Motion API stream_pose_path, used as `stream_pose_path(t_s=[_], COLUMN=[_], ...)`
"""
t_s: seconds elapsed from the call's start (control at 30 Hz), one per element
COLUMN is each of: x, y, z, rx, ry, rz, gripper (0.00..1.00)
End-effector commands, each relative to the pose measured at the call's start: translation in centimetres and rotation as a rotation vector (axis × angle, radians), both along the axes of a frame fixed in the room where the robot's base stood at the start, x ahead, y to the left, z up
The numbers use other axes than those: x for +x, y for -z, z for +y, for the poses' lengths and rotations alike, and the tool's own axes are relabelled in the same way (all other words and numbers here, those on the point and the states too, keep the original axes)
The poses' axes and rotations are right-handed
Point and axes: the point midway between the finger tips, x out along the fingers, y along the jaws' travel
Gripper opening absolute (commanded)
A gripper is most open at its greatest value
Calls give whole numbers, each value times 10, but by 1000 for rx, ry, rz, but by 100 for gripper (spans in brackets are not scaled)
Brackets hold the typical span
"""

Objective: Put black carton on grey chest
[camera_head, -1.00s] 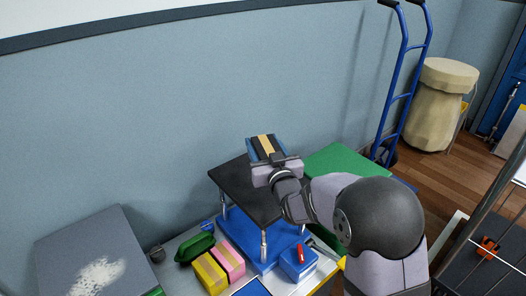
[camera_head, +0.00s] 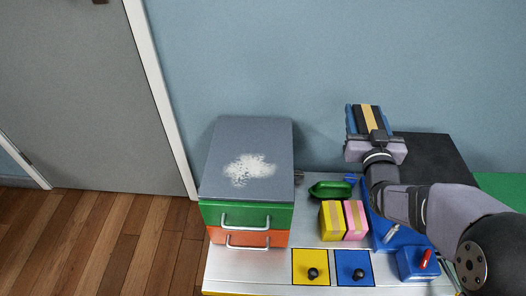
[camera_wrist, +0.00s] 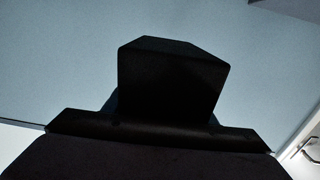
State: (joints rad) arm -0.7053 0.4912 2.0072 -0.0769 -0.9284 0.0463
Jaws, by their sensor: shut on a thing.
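My gripper (camera_head: 367,119) is shut on the black carton (camera_head: 372,118), which has a tan band down its middle. It holds the carton up in front of the blue wall, near the left edge of the black-topped stand. In the wrist view the carton (camera_wrist: 172,78) is a dark block between the fingers. The grey chest (camera_head: 225,150) stands to the left of my gripper. It has a flat grey top with a white powdery patch, and green and orange drawers with metal handles. The carton is apart from the chest.
The black-topped stand (camera_head: 430,150) with a blue base is at right. Yellow (camera_head: 333,221) and pink (camera_head: 355,220) cartons and a green dish (camera_head: 330,190) sit between it and the chest. Two knobbed panels, yellow (camera_head: 311,266) and blue (camera_head: 354,267), lie in front.

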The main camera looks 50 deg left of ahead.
Motion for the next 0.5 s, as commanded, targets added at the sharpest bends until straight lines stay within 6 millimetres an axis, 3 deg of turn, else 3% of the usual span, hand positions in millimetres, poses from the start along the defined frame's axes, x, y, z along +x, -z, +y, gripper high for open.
stream_pose_path(t_s=[0.03, 0.2, 0.5], x=[-19, -80, -195], y=[0, 1, -1], z=[21, 79, 158], rx=[2, 2, 4], ry=[-45, -175, -351], rz=[-2, -2, -3], gripper=[15, 15, 15])
